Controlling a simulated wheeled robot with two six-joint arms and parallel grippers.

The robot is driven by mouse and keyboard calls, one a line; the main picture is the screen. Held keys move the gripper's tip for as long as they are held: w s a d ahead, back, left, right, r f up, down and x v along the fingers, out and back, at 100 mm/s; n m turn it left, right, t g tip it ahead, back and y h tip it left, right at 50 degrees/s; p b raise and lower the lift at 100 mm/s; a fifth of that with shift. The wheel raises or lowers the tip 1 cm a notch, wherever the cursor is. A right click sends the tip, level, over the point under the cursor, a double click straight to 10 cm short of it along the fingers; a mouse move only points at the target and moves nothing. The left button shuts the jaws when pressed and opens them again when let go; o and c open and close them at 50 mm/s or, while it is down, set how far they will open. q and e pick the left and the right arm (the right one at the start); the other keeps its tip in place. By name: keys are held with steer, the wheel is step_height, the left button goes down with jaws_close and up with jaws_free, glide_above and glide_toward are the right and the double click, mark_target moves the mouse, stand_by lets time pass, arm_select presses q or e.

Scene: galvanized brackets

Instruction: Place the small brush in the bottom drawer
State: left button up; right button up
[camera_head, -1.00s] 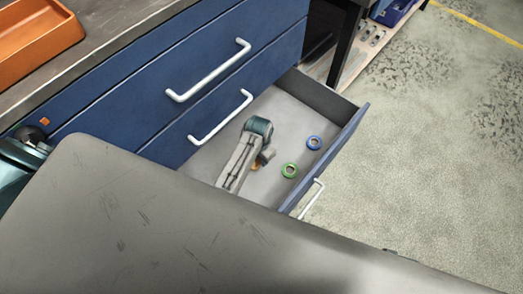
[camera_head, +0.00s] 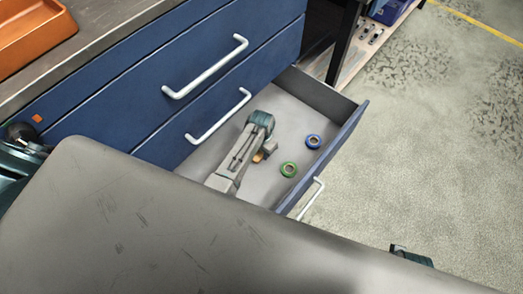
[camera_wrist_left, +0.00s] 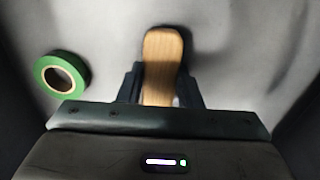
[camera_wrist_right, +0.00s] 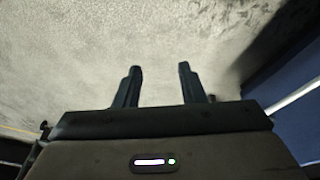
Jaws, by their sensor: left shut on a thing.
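The bottom drawer (camera_head: 298,97) is pulled open, and its grey inside shows in the head view. My left gripper (camera_head: 264,154) is inside the drawer's outline, pointing down. It is shut on the small brush, whose wooden handle (camera_wrist_left: 162,62) stands between the fingers in the left wrist view. Only a small tan bit of the brush (camera_head: 258,158) shows in the head view; its bristles are hidden. I cannot tell whether it touches the drawer floor. My right gripper (camera_wrist_right: 160,70) is open and empty above the concrete floor.
A green tape roll (camera_head: 289,169) and a blue tape roll (camera_head: 313,141) lie in the drawer, right of my left gripper. Closed blue drawers with white handles (camera_head: 205,66) are above. An orange tray (camera_head: 28,35) sits on the worktop. A grey surface fills the foreground.

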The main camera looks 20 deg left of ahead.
arm_select(q)
steer(key=o, duration=1)
steer(key=shift+o, duration=0.2)
